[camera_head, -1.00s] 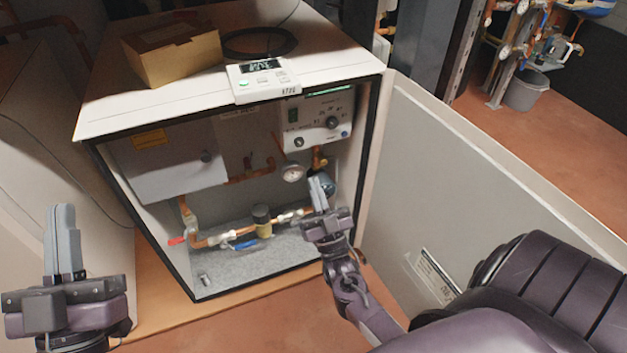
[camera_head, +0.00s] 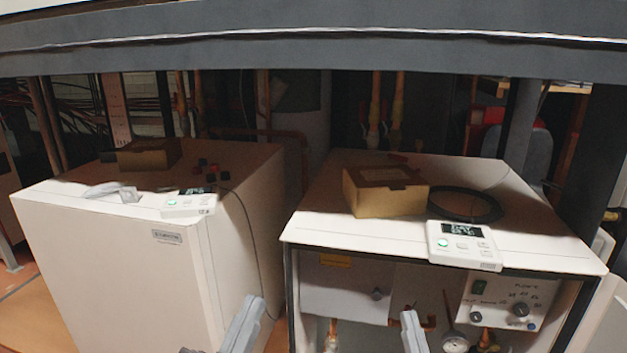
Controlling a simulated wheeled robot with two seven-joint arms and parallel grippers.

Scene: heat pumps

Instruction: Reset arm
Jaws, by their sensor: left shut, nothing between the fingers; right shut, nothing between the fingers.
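My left gripper (camera_head: 243,325) shows at the bottom edge, in front of the gap between the two white heat pump cabinets. Its grey fingers are together with nothing between them. My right gripper (camera_head: 412,330) shows at the bottom edge in front of the open right cabinet (camera_head: 330,226). Only its grey fingertips are in view, shut and empty.
The left cabinet (camera_head: 110,255) is closed, with a white controller (camera_head: 190,204) and a cardboard box (camera_head: 148,155) on top. The right cabinet carries another box (camera_head: 385,192), a black cable coil (camera_head: 468,203) and a controller (camera_head: 462,243). A dark beam (camera_head: 310,45) crosses above.

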